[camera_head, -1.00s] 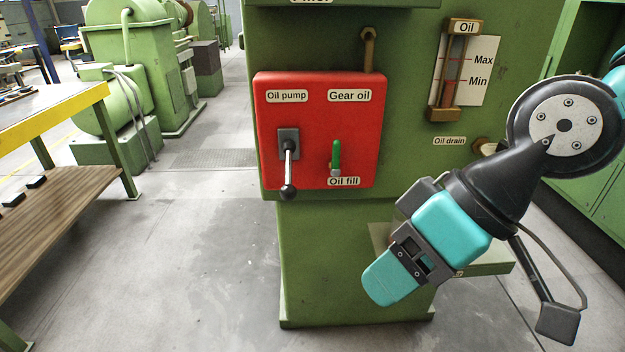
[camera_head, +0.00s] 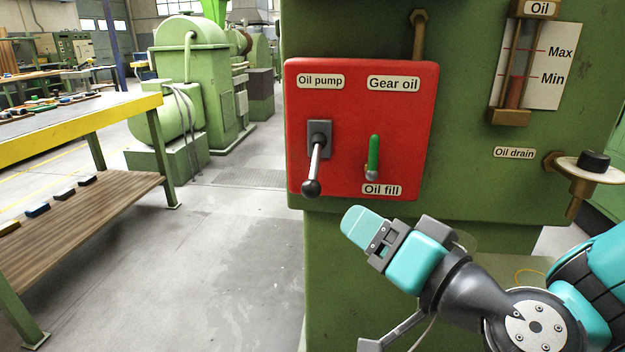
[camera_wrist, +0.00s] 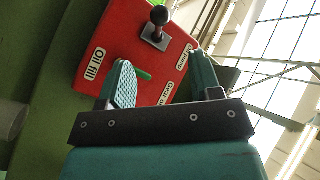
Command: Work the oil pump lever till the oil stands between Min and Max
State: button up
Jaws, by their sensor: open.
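The oil pump lever (camera_head: 315,165) is a metal rod with a black ball knob, on a grey plate at the left of the red panel (camera_head: 410,120). It hangs down and tilts slightly left. In the wrist view the lever's knob (camera_wrist: 159,16) is beyond the fingers, near the top. The oil gauge (camera_head: 514,85) is at the upper right; its reddish column seems to end near the Min line, the exact level hard to read. My gripper (camera_head: 356,226) is open and empty, below and right of the knob, apart from it. Its two fingers also show in the wrist view (camera_wrist: 160,66).
The green-handled oil fill valve (camera_head: 374,155) stands upright right of the lever. The oil drain (camera_head: 578,168) sticks out at the right. A yellow-edged bench (camera_head: 120,108) stands at the left. The floor between bench and machine is clear.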

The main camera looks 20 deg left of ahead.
aim_at(306, 184)
jog(key=p+x, duration=1.1)
jog(key=x, duration=0.2)
jog(key=shift+w+a+r, duration=0.15)
jog(key=shift+w+a, duration=0.05)
jog(key=shift+a, duration=0.15)
jog(key=shift+w+a+p, duration=0.3)
jog(key=shift+a+p, duration=0.05)
jog(key=shift+a, duration=0.1)
grip_shut()
jog(key=shift+d, duration=0.1)
